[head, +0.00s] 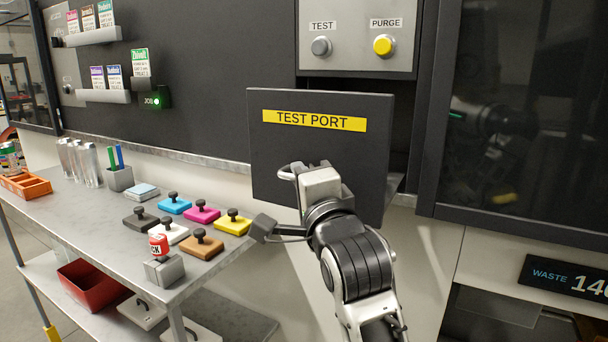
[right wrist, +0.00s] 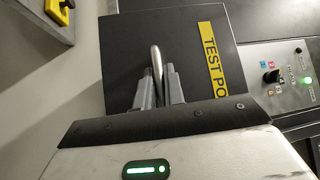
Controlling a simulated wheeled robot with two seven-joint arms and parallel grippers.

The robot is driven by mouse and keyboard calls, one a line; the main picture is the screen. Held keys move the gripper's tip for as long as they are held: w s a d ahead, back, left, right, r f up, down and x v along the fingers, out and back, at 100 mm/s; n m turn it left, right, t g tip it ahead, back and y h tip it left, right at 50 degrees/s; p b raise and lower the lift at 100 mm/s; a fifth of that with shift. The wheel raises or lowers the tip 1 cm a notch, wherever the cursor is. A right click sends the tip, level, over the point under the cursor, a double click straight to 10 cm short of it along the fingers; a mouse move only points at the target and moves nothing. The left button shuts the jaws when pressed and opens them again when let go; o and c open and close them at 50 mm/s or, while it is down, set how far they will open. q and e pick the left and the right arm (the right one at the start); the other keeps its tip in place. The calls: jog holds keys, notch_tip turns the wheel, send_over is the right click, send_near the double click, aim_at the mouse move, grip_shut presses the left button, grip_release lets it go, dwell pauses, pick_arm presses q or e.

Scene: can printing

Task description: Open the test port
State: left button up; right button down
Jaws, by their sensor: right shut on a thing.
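The test port door (head: 345,155) is a dark square panel with a yellow "TEST PORT" label (head: 314,120) in the head view. Its right edge appears to stand out from the wall, with a grey ledge (head: 397,183) behind it. How wide the gap is cannot be told. My right gripper (head: 292,172) is at the door's lower left, on the metal handle (head: 284,168). In the right wrist view, its two fingers (right wrist: 157,85) are shut around the upright handle bar (right wrist: 157,58), beside the label (right wrist: 214,68). My left gripper is not in view.
Above the door are the TEST button (head: 321,46) and the yellow PURGE button (head: 383,45). A metal table (head: 75,215) with several coloured stamp pads stands at left; the yellow pad (head: 233,222) is near my right arm. A dark window (head: 520,110) is at right.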

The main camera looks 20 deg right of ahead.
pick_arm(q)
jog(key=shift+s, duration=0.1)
pick_arm(e)
jog(key=shift+s+a, duration=0.35)
jog(key=shift+a, duration=0.05)
jog(key=c, duration=1.5)
grip_release()
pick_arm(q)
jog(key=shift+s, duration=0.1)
pick_arm(e)
jog(key=shift+s+a+f, duration=0.1)
